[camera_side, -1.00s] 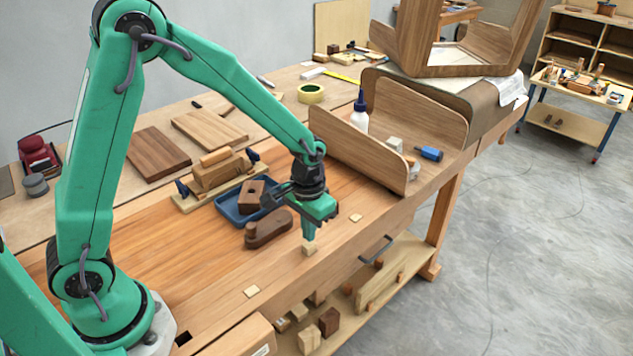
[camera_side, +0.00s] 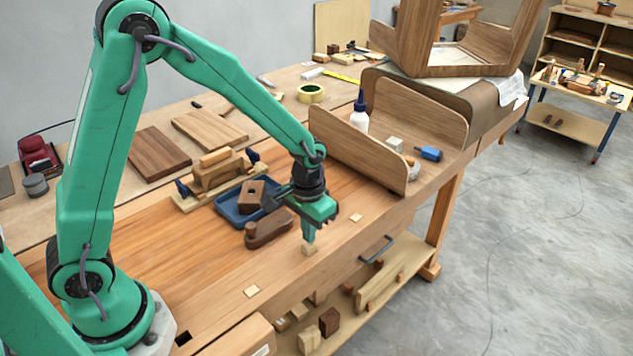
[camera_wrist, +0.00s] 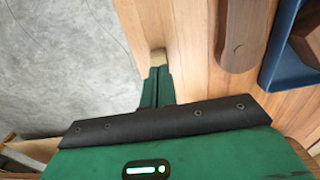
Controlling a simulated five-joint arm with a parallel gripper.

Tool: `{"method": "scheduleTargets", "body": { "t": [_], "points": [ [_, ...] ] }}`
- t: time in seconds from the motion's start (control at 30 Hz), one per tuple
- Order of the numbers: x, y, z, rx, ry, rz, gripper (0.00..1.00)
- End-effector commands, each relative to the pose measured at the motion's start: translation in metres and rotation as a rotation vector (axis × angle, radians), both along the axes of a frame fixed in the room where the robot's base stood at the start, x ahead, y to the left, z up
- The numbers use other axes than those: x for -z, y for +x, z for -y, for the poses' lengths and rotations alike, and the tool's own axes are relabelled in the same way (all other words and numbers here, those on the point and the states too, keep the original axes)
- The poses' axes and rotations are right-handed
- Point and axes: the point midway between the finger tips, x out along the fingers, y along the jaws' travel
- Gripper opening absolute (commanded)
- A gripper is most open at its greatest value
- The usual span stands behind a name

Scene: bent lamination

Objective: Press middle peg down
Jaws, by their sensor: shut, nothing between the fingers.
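The middle peg (camera_side: 310,251) is a small pale wooden block standing out of the bench top near its front edge. My gripper (camera_side: 308,240) points down with its green fingers together and empty, right over the peg. The fingertips appear to touch the peg's top. In the wrist view, the shut fingertips (camera_wrist: 158,72) cover part of the peg (camera_wrist: 158,57). Two other pale squares, the near peg (camera_side: 251,292) and the far peg (camera_side: 356,217), lie nearly level with the bench in the same row.
A dark wooden piece (camera_side: 268,230) and a blue tray (camera_side: 226,206) with a brown block lie left of my gripper. A bent wooden shell (camera_side: 350,152) with a glue bottle (camera_side: 360,112) stands at the back right. The bench front left of the peg is clear.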

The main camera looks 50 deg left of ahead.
Motion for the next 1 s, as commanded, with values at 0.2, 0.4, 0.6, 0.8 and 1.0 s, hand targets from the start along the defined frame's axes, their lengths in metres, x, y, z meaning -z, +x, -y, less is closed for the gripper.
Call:
{"method": "scheduleTargets", "body": {
  "t": [0.2, 0.4, 0.6, 0.8, 1.0],
  "points": [
    [0.004, 0.000, 0.000, 0.000, 0.000, -0.001, 0.00],
    [0.008, 0.000, 0.000, 0.000, 0.000, -0.002, 0.00],
    [0.011, 0.000, 0.000, 0.000, 0.000, -0.001, 0.00],
    [0.015, 0.000, 0.000, 0.000, 0.000, 0.000, 0.00],
    [0.019, 0.000, 0.000, 0.000, 0.000, -0.001, 0.00]
  ]
}}
